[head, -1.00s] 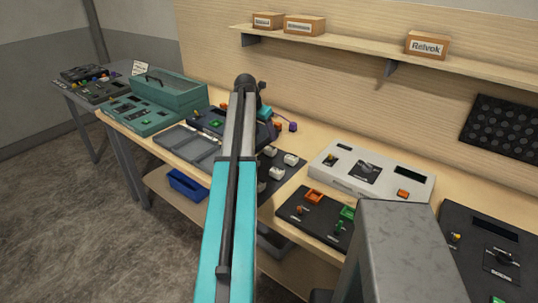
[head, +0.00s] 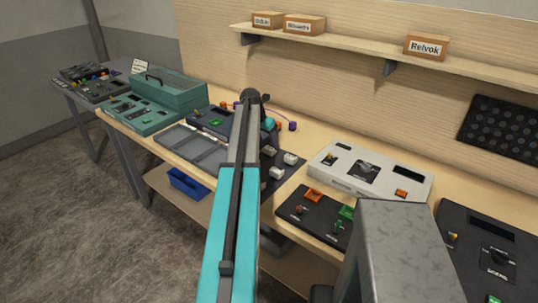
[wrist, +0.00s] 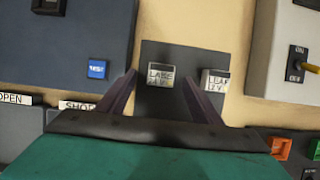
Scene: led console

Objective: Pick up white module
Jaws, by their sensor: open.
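Small white modules stand on a dark mat (head: 285,176); one white module (head: 290,158) and another in front of it (head: 276,172) show in the head view, right of my arm. In the wrist view, one labelled white module (wrist: 160,76) appears between my fingertips, and a second (wrist: 215,82) lies just right of the right finger. My gripper (wrist: 160,73) is open, its two dark fingers pointing at the mat. I see no contact with either module. In the head view, my arm hides the fingers.
A dark blue console (wrist: 65,55) with a blue button is left of the mat. A white console (head: 370,172) stands to the right, with a black panel (head: 315,218) of orange and green parts in front. A grey divided tray (head: 192,148) and a teal case (head: 170,90) are further left.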

